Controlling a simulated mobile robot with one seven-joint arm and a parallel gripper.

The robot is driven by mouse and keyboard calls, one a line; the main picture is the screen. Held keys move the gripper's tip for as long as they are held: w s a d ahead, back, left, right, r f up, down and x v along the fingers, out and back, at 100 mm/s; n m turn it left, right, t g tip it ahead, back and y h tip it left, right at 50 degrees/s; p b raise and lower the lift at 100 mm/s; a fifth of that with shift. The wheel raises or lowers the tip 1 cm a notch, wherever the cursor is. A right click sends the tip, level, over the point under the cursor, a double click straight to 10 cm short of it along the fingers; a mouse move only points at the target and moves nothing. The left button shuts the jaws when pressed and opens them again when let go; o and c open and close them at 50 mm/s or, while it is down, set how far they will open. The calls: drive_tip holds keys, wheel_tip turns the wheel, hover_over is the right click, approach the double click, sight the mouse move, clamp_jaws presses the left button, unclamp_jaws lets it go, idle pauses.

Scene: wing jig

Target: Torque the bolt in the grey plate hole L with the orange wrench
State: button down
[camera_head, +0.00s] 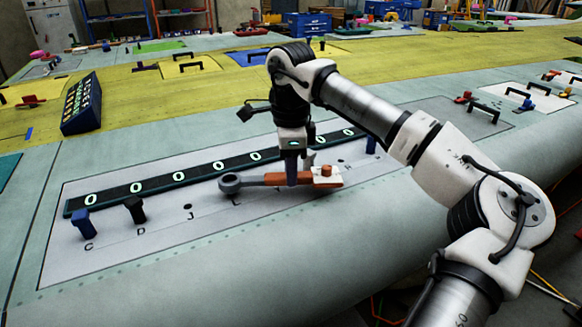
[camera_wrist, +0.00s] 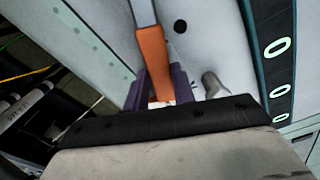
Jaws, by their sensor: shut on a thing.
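My gripper (camera_head: 292,178) is shut on the orange handle (camera_head: 274,179) of the wrench, with the handle between its purple fingers in the wrist view (camera_wrist: 160,90). The wrench's dark grey ring end (camera_head: 230,183) points left, over or close above the grey plate (camera_head: 110,255); I cannot tell whether it touches. Its shaft (camera_wrist: 142,12) runs up out of the wrist view. A grey bolt-like post (camera_wrist: 212,85) stands beside the gripper and is partly hidden behind it in the head view.
A blue bolt (camera_head: 83,223) stands at C, a black bolt (camera_head: 135,209) at D; hole J (camera_head: 188,206) is empty. Another blue bolt (camera_head: 371,144) stands far right. A dark display strip (camera_head: 155,186) runs behind.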

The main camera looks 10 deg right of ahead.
sight(287, 207)
drive_tip(key=shift+f, duration=0.1)
drive_tip(key=shift+f+b, duration=0.55)
drive_tip(key=shift+f, duration=0.15)
drive_tip(key=shift+s+f+m+b, duration=0.15)
drive_tip(key=shift+s+m+b, duration=0.3)
drive_tip(key=shift+s+m, duration=0.05)
drive_tip(key=shift+s+a+m+b, duration=0.25)
drive_tip(key=shift+s+m+b, duration=0.15)
drive_tip(key=shift+s+m, duration=0.4)
drive_tip(key=shift+s+a+f+m+b, duration=0.1)
drive_tip(key=shift+s+a+m+b, duration=0.15)
drive_tip(key=shift+s+m+b, duration=0.25)
drive_tip(key=shift+s+a+m+b, duration=0.2)
drive_tip(key=shift+s+m+b, duration=0.15)
drive_tip(key=shift+s+m, duration=0.25)
